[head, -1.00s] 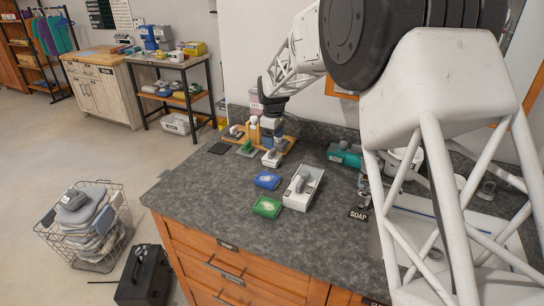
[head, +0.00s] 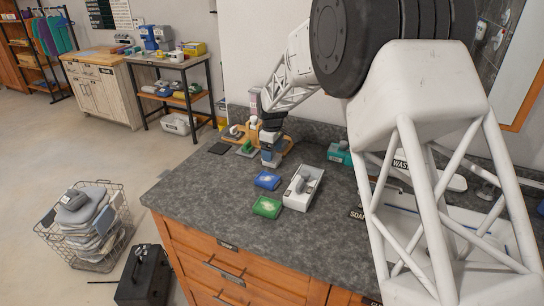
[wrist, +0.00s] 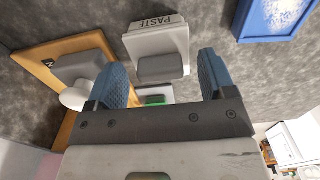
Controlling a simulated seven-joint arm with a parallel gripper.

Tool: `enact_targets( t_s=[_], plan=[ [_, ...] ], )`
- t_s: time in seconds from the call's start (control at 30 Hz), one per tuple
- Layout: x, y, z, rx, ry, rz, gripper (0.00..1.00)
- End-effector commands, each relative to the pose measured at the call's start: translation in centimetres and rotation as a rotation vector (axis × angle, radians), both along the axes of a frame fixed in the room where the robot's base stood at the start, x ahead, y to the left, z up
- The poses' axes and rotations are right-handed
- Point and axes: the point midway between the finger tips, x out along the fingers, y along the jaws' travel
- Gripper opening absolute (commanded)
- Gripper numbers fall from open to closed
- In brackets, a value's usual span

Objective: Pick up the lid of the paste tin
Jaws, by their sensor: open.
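The paste tin (wrist: 155,25) is a small white box with a PASTE label, seen in the wrist view. A grey block-like handle (wrist: 160,68) stands on its lid. My gripper (wrist: 164,80) is open, with its two blue fingers on either side of the handle and a visible gap at each side. In the head view my gripper (head: 270,153) is low over the counter, right at the tin, and hides most of it. I cannot tell whether the fingers touch the tin.
A blue box (head: 267,180), a green box (head: 266,207) and a white tray (head: 292,201) holding a grey item stand in front on the dark counter (head: 205,190). A wooden board (wrist: 42,62) with a grey-and-white fixture is close beside the tin. The front left counter is clear.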

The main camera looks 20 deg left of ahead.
Motion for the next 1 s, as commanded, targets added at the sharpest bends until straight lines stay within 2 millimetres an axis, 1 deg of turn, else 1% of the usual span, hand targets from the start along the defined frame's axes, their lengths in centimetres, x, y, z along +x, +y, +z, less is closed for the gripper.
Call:
enact_targets(
  t_s=[0.13, 0.63, 0.67, 0.9, 1.0],
  plan=[
    [-0.01, 0.00, -0.51, 0.000, 0.000, 0.000, 0.77],
    [-0.01, 0.00, -0.51, 0.000, -0.001, 0.000, 0.77],
    [-0.01, 0.00, -0.51, 0.000, -0.001, 0.000, 0.74],
    [-0.01, 0.00, -0.51, 0.000, -0.001, 0.000, 0.37],
    [-0.01, 0.00, -0.50, 0.000, -0.001, 0.000, 0.24]
  ],
)
